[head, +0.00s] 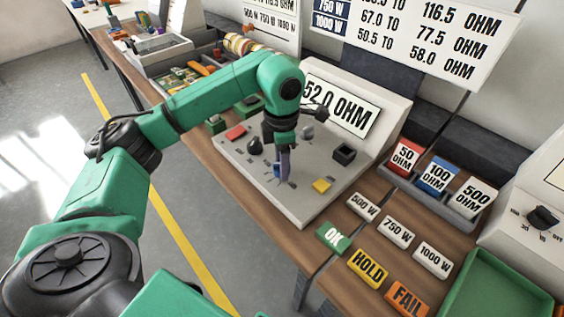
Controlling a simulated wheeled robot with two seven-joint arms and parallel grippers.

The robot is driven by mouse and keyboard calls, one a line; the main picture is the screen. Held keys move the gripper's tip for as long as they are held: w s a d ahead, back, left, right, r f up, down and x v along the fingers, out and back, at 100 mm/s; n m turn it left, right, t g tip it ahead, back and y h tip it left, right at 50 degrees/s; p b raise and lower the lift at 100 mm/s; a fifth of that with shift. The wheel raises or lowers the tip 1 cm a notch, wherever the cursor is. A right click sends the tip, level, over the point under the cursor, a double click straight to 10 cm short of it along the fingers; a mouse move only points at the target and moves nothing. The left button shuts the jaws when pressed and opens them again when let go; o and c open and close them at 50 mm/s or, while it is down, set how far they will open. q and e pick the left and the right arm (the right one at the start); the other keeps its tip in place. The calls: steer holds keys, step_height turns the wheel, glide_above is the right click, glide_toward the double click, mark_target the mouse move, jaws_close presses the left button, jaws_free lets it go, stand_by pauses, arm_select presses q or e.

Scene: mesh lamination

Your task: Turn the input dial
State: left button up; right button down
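A sloped grey console (300,208) stands on the wooden bench, with a display (342,104) reading 52.0 OHM. On its panel are a black knob (255,146), a grey knob (307,131), a red block (236,132), a black square socket (344,153) and a yellow block (321,186). None is visibly labelled as the input dial. My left gripper (284,172) points down at the panel's middle, right of the black knob. My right gripper is out of view.
Resistor blocks marked 50, 100 and 500 OHM (437,178) sit in a rack right of the console. Watt tags (396,232) and OK, HOLD and FAIL tags (367,268) lie in front. A green tray (500,290) and a timer box (541,217) are at right.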

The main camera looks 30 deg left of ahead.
arm_select(q)
steer(key=shift+o, duration=1.1)
steer(key=shift+r, duration=0.15)
step_height(320, 180, up, 7)
step_height(320, 180, up, 7)
steer(key=p, duration=0.2)
steer(key=shift+r, duration=0.2)
steer(key=shift+s, duration=0.1)
